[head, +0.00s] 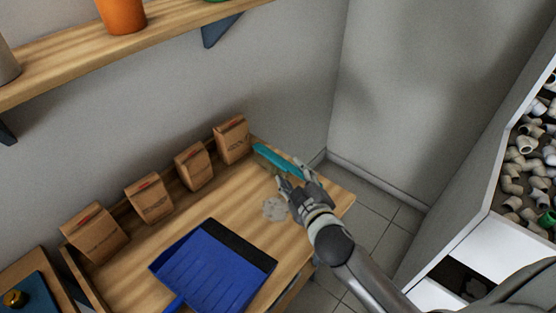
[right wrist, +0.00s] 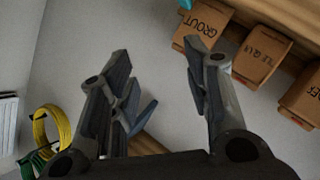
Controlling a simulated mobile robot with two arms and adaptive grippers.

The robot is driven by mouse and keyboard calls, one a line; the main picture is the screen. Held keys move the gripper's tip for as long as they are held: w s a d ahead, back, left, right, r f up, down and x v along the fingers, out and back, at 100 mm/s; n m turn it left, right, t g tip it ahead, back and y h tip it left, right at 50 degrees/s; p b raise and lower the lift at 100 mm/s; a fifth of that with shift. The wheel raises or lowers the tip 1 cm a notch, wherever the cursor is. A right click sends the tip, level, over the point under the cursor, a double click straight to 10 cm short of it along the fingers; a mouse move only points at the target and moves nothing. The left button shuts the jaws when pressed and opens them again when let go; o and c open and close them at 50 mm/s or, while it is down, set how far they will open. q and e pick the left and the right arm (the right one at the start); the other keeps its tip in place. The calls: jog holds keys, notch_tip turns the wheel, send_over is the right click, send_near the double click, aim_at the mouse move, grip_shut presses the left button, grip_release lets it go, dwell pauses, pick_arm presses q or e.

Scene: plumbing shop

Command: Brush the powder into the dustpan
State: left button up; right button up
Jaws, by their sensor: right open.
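A blue dustpan (head: 205,275) with a dark front lip lies on the wooden bench, its handle toward the lower left. A pale patch of powder (head: 275,209) lies on the bench to the right of the dustpan, apart from it. A teal brush (head: 276,159) is at the back right of the bench, partly hidden by my right gripper (head: 294,178). My right gripper is at the brush's near side, with its fingers spread. In the right wrist view the jaws (right wrist: 160,75) are wide apart with nothing held between them. My left gripper is not in view.
Several brown paper bags (head: 152,197) stand along the back of the bench (head: 322,203). A wooden shelf (head: 70,70) with an orange pot (head: 122,14) hangs above. White pipe fittings (head: 525,160) fill a bin at the right. Tiled floor is clear beyond the bench's right edge.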

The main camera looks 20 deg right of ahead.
jog(key=w+a+r+n+t+y, duration=0.45)
jog(key=a+r+n+y, duration=0.45)
jog(key=r+n, duration=0.25)
jog(key=s+a+n+g+y, duration=0.2)
jog(key=a+n+g+y, duration=0.8)
jog(key=n, duration=0.6)
jog(key=d+f+n+g+h, duration=0.7)
jog(key=d+f+h, duration=0.3)
jog(key=f, duration=0.2)
jog(key=d+h, duration=0.2)
jog(key=d, duration=0.4)
jog(key=w+d+g+h, duration=0.1)
jog(key=d+h, duration=0.2)
jog(key=d, duration=0.3)
jog(key=d+h, duration=0.2)
jog(key=d, duration=0.4)
jog(key=shift+w+f+m, duration=0.15)
jog(key=shift+f+m, duration=0.1)
jog(key=shift+m, duration=0.1)
jog(key=shift+a, duration=0.1)
